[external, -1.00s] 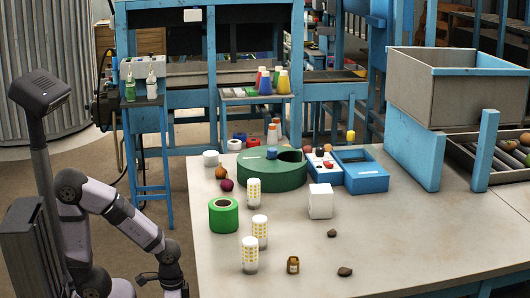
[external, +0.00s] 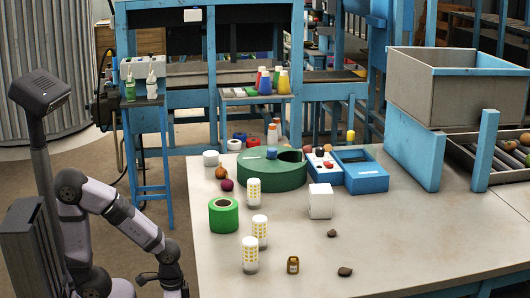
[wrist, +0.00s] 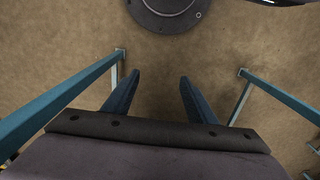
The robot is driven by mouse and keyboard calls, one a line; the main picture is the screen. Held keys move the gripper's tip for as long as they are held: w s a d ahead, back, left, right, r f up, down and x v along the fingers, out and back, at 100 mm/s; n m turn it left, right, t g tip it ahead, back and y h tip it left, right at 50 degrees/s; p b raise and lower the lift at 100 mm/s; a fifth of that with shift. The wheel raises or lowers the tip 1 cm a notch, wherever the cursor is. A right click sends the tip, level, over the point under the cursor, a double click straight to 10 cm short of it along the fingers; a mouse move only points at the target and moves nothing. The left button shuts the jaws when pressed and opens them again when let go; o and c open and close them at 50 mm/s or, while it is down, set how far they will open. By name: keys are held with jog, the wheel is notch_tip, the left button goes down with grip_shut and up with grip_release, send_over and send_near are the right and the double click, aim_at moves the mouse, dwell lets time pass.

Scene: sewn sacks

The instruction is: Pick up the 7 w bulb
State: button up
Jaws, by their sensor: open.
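I cannot make out a bare bulb or any 7 w label. A plain white box (external: 320,201) stands on the table (external: 400,240), right of centre; its print is not readable, so I cannot tell if it is the bulb's pack. In the wrist view my gripper (wrist: 158,90) is open and empty, its two blue-grey fingers apart over brown floor. In the external view my arm stands left of the table, with its lower end cut off by the bottom edge; the gripper is not clear there.
Several yellow-dotted white cups (external: 254,192), a green roll (external: 223,215), a small amber jar (external: 293,265) and brown stones (external: 345,271) stand or lie around the box. Behind are a round green holder (external: 260,170) and a blue tray (external: 366,184). The table's right front is clear.

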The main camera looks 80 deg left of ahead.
aim_at(254, 217)
jog(key=w+a+r+n+h+p, duration=0.15)
jog(key=a+r+p, duration=0.35)
jog(key=r, duration=0.7)
jog(key=s+a+r+n+h+p, duration=0.1)
jog(key=a+r+n+p, duration=0.1)
jog(key=r+p, duration=0.75)
jog(key=w+d+r+m+t+h+b, duration=0.1)
jog(key=w+d+r+t+h, duration=0.15)
jog(key=w+r, duration=0.35)
jog(key=w+d+r+m+t+h+b, duration=0.1)
jog(key=w+d+r+t+h, duration=0.15)
jog(key=r, duration=0.55)
jog(key=shift+w+a+m+t+h+b, duration=0.1)
jog(key=shift+w+m+t+h+b, duration=0.35)
jog(key=shift+w+m, duration=1.5)
jog(key=shift+w+d+m+t+h+b, duration=0.15)
jog(key=shift+w+m+t+h, duration=0.55)
jog(key=shift+w+m, duration=1.25)
jog(key=shift+w+a+m+t+h+b, duration=0.15)
jog(key=shift+w+m+t+h+b, duration=0.4)
jog(key=shift+w+m, duration=1.35)
jog(key=shift+w+d+f+y+p, duration=0.2)
jog(key=shift+w+d+f+p, duration=0.15)
jog(key=shift+w+d, duration=0.3)
jog(key=shift+w+d+f+y+p, duration=0.2)
jog(key=shift+w+d+f, duration=0.25)
jog(key=shift+d, duration=0.3)
